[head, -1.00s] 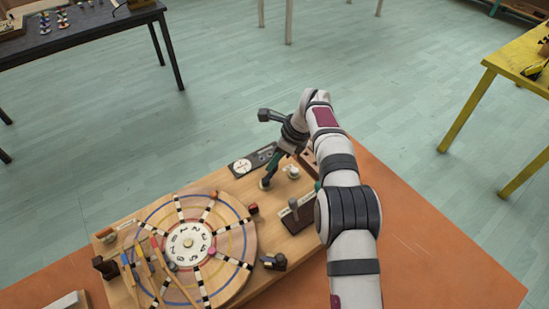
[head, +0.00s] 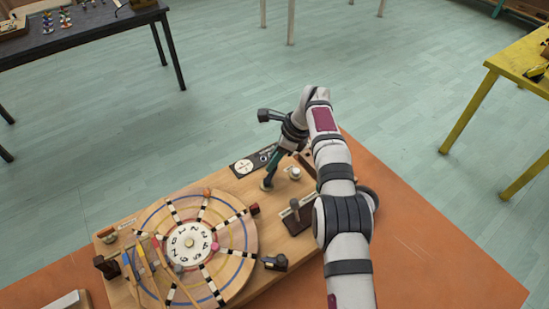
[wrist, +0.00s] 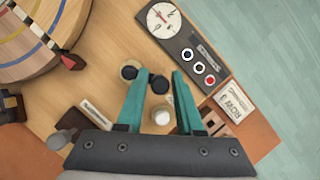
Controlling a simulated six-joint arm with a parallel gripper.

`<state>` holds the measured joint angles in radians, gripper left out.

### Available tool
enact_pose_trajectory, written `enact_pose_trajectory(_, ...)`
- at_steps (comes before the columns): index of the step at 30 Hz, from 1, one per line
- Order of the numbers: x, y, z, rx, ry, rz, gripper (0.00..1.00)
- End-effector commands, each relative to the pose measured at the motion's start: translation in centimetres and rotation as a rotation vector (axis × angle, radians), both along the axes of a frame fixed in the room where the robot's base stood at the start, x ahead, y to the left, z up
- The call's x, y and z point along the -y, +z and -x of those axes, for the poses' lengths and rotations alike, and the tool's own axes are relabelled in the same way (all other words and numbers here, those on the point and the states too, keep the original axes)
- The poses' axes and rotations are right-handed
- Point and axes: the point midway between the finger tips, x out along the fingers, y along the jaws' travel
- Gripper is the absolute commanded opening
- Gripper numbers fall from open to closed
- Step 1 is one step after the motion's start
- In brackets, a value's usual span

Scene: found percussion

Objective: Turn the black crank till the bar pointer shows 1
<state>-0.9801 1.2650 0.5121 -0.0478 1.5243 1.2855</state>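Gaps show between the knob and the fingers. In the head view my gripper (head: 270,180) points down at the board, and the knob is hard to make out. A white round dial (wrist: 163,19) with a thin red needle sits on a dark plate; it also shows in the head view (head: 243,166). Its marks are too small to read. I cannot tell for sure which part is the bar pointer.
A large wooden wheel (head: 239,248) with a numbered white centre fills the board's left side. A pale knob (wrist: 162,116), a lever (head: 295,206) and a black block (head: 276,262) stand nearby. The orange table (head: 440,270) is clear at right.

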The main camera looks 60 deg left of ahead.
Motion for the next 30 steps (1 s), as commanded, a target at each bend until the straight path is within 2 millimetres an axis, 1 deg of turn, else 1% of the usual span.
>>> enact_pose_trajectory(1,0.0,0.0,0.0,0.000,0.000,0.000,0.47)
enact_pose_trajectory(3,0.0,0.0,0.0,0.001,0.000,0.001,0.57)
enact_pose_trajectory(10,0.0,0.0,0.0,0.000,-0.001,0.001,0.57)
enact_pose_trajectory(13,0.2,0.6,-0.3,0.002,-0.001,0.000,0.57)
enact_pose_trajectory(14,0.3,1.1,-0.4,0.003,-0.001,-0.001,0.57)
enact_pose_trajectory(16,0.8,2.8,-0.9,0.004,-0.003,-0.002,0.57)
enact_pose_trajectory(21,2.3,7.4,-2.1,0.003,-0.003,-0.003,0.57)
enact_pose_trajectory(24,2.9,9.4,-2.7,0.003,-0.002,-0.002,0.57)
enact_pose_trajectory(27,3.3,10.5,-3.0,0.003,-0.001,-0.001,0.57)
enact_pose_trajectory(30,3.5,11.0,-3.1,0.001,-0.002,0.001,0.57)
